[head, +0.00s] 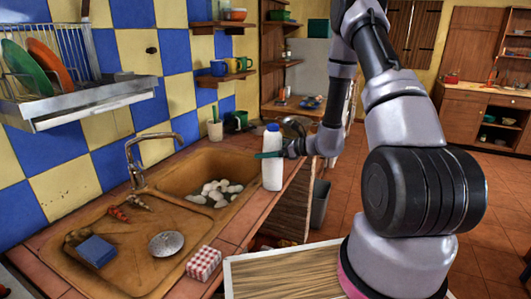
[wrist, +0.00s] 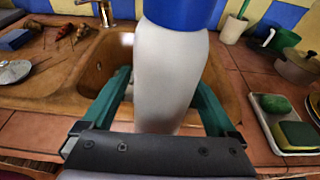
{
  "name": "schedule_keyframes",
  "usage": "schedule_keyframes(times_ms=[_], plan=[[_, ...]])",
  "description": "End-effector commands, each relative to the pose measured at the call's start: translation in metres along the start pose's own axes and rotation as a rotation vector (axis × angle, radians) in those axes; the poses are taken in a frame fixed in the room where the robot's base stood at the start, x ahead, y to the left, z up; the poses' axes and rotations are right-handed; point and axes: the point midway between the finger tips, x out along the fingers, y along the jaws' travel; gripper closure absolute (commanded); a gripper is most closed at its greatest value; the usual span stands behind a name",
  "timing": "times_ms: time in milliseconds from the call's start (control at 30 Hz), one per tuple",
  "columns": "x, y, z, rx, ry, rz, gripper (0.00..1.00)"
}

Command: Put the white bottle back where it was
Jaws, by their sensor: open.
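The white bottle (head: 272,165) with a blue cap stands upright at the sink's right edge in the head view. In the wrist view the bottle (wrist: 168,75) fills the middle, and its cap is cut off by the top edge. My gripper (head: 270,155) is at the bottle's upper half, reaching from the right. In the wrist view my gripper (wrist: 158,90) is open, with one teal finger on each side of the bottle. A gap shows between the bottle and the left finger; the right finger is closer. The bottle's base is hidden behind the gripper in the wrist view.
The sink basin (head: 172,178) holds several pale stones (head: 218,190). A tray (wrist: 262,122) with sponges and a pot (wrist: 298,68) stand right of the bottle in the wrist view. A blue block (head: 96,250) and a checkered box (head: 203,263) lie nearer.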

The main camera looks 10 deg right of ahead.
Motion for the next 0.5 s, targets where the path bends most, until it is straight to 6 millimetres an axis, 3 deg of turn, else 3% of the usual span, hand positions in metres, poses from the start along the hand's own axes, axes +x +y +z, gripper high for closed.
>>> schedule_keyframes(times_ms=[300,500], plan=[[-0.067,-0.002,0.0,0.001,0.0,-0.006,0.07],[-0.1,-0.001,0.0,0.0,0.0,-0.005,0.07]])
